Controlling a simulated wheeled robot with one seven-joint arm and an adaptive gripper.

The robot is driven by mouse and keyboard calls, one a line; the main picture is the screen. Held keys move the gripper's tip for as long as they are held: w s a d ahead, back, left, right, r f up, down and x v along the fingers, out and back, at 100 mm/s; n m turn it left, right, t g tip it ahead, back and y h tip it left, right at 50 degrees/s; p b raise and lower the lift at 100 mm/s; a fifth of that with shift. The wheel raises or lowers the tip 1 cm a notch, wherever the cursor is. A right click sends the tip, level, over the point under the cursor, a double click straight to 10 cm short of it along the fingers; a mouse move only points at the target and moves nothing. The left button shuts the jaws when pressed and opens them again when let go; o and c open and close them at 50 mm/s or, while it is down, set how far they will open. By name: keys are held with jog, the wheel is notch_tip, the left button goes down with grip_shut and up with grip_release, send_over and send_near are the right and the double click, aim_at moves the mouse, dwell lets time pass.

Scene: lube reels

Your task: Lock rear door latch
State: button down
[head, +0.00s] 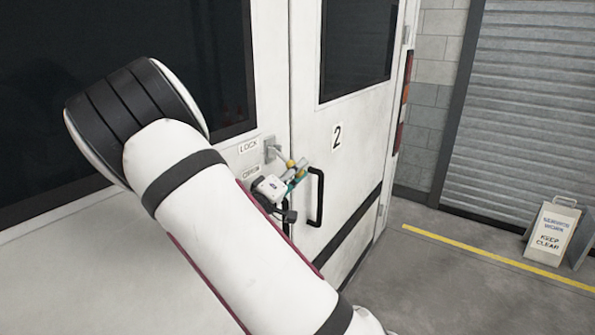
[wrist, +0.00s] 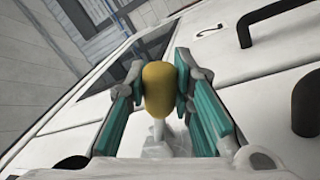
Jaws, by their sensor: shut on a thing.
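The rear door latch is a grey metal piece (head: 271,148) on the white door, with a lever ending in a yellow knob (wrist: 158,88). The knob also shows small in the head view (head: 291,163). My gripper (wrist: 160,78) has its teal-padded fingers on both sides of the yellow knob and is shut on it. In the head view my gripper (head: 296,172) is at the latch, partly hidden by its own wrist. A "LOCK" label (head: 248,146) is left of the latch, and an "OPEN" label (head: 251,172) sits below it. The lever points right and slightly down.
A black door handle (head: 317,197) stands out just right of my gripper. The right door (head: 352,150) bears a "2". A "KEEP CLEAR" sign (head: 552,229) stands on the floor at far right. The floor between is clear, with a yellow line (head: 490,258).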

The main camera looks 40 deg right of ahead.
jog(key=shift+s+r+n+t+p, duration=0.35)
jog(key=shift+r+n+p, duration=0.45)
jog(key=shift+n, duration=0.5)
jog(key=r+n+p, duration=0.1)
jog(key=n, duration=0.1)
jog(key=r+n+t+y+p, duration=0.1)
jog(key=n, duration=0.1)
jog(key=shift+s+d+r, duration=0.1)
jog(key=shift+s, duration=0.1)
jog(key=r+n+p, duration=0.1)
jog(key=n, duration=0.1)
jog(key=r+n+t, duration=0.1)
jog(key=n, duration=0.1)
jog(key=shift+w+r+y+p, duration=0.1)
jog(key=shift+w+y+p, duration=0.1)
jog(key=shift+y+p, duration=0.15)
jog(key=shift+w+a+r+n+t+y+p, duration=0.15)
jog(key=shift+r+n, duration=0.25)
jog(key=shift+n, duration=0.5)
jog(key=shift+w+a+r+n+t+y+p, duration=0.1)
jog(key=shift+w+r+n+p, duration=0.25)
jog(key=shift+n, duration=0.55)
jog(key=shift+r, duration=0.15)
jog(key=c, duration=1.4)
grip_release()
jog(key=shift+o, duration=0.2)
jog(key=shift+s, duration=0.1)
jog(key=v, duration=1.2)
